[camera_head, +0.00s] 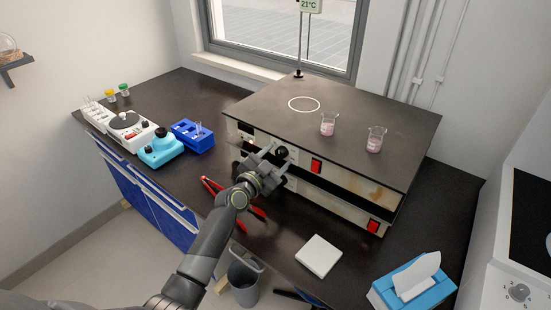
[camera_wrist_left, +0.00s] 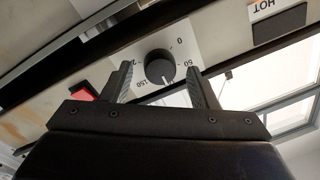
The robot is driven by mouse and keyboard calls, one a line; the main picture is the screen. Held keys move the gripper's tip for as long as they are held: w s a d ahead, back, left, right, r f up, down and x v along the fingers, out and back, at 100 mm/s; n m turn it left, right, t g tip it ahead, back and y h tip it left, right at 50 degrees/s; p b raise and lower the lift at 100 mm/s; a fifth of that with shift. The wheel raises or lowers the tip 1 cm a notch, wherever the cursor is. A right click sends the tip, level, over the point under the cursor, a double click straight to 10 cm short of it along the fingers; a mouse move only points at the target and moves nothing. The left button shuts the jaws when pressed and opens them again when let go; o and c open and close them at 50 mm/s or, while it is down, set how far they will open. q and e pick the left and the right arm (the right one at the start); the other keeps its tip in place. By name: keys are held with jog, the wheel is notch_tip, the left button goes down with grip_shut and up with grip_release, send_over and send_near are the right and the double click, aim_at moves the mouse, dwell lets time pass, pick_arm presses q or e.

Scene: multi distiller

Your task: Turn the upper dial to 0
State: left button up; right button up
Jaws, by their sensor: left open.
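The upper dial (camera_head: 281,153) is a round black knob on the front of the upper hot plate unit (camera_head: 350,180). In the left wrist view the dial (camera_wrist_left: 159,66) sits on a white scale plate, which appears upside down. Its white pointer mark is at the lower side of the knob, near the 150 label and away from the 0. My left gripper (camera_head: 269,164) is open in front of the dial. In the wrist view its two fingers (camera_wrist_left: 160,74) stand either side of the knob, with gaps showing. My right gripper is not in view.
A second similar unit with a red switch (camera_head: 373,226) sits below. Two beakers with pink liquid (camera_head: 328,124) (camera_head: 375,140) stand on the top plate. Red-handled tongs (camera_head: 212,186) lie near my left wrist. A white square pad (camera_head: 319,255) and tissue box (camera_head: 414,286) are at right.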

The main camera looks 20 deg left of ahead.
pick_arm(q)
jog(key=c, duration=1)
